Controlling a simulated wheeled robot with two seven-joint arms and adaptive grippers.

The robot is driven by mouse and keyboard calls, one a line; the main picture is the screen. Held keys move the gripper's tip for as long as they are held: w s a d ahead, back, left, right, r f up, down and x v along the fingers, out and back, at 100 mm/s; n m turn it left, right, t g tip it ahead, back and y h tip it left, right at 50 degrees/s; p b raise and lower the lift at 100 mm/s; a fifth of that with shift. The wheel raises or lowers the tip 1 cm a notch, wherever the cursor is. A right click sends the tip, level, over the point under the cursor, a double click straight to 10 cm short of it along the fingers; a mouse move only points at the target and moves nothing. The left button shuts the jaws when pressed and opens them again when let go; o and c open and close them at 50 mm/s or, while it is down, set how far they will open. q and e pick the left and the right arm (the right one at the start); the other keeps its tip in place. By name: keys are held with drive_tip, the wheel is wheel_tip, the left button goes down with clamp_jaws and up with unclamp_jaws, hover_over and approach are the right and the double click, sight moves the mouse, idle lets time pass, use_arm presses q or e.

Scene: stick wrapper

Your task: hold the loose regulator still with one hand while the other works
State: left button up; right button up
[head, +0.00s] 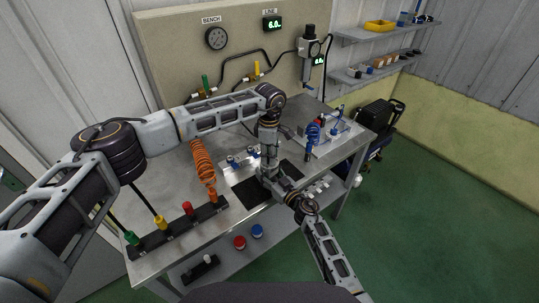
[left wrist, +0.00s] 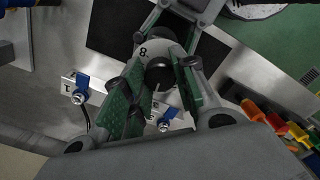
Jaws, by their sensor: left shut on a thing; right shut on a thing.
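The loose regulator shows in the left wrist view as a pale rounded body (left wrist: 150,50) with a dark mark and a black round part (left wrist: 159,73). My left gripper (left wrist: 160,88) has its green-padded fingers on either side of it and is shut on it. In the head view my left gripper (head: 268,168) points down over the bench, and the regulator is mostly hidden there. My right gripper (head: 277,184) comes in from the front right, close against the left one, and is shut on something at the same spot. What exactly its fingers grip is hidden.
A black mat (head: 247,191) lies under the grippers. A plate with blue clamps (head: 233,161) is behind them. An orange coiled hose (head: 203,162) and a rack of coloured plugs (head: 175,232) are at left. A blue coil (head: 313,134) stands at right.

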drive_tip(key=shift+s+a+f, duration=0.1)
use_arm(q)
drive_tip(key=o, duration=1.1)
drive_tip(key=shift+c, duration=0.2)
drive_tip(key=shift+r, duration=0.15)
wheel_tip(320, 180, up, 12)
use_arm(e)
drive_tip(key=o, duration=1.4)
drive_tip(key=shift+o, duration=0.2)
